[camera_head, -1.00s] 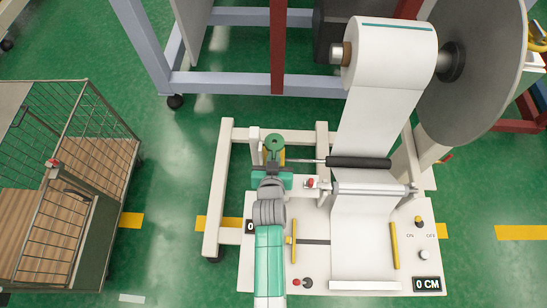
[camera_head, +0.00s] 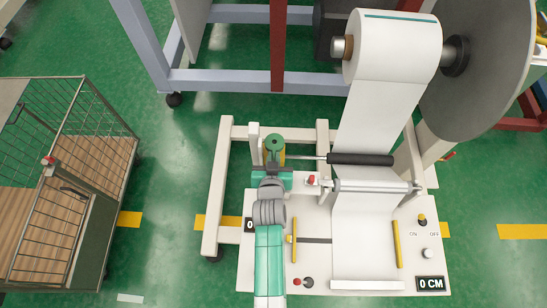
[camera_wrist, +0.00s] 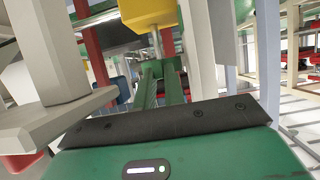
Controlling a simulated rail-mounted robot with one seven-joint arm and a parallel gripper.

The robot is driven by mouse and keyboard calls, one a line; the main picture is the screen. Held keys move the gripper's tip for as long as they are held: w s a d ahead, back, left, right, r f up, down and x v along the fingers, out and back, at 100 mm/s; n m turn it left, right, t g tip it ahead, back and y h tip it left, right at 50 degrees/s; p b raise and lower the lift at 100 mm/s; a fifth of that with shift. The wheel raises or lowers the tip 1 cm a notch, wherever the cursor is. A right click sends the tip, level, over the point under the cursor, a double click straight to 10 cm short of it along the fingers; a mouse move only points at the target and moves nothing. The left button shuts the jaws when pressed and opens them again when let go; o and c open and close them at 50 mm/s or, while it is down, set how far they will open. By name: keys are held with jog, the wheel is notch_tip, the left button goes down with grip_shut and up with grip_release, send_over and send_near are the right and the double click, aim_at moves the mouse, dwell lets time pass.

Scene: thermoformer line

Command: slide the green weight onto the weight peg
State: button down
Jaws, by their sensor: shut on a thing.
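The green weight (camera_head: 274,142) shows as a round disc with a small dark centre, just beyond my gripper (camera_head: 273,165) in the head view. My gripper is shut on it.
A white frame (camera_head: 217,190) stands around the work spot. A black roller (camera_head: 360,159) and the white film roll (camera_head: 395,48) are to the right. The control panel (camera_head: 418,262) is near the front. A wire cart (camera_head: 92,215) stands left, with open floor between.

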jog(key=shift+f, duration=0.25)
jog(key=c, duration=1.4)
grip_release()
jog(key=shift+s, duration=0.1)
jog(key=p+v, duration=0.1)
jog(key=v, duration=0.6)
jog(key=shift+s+r, duration=0.2)
jog(key=shift+s, duration=0.1)
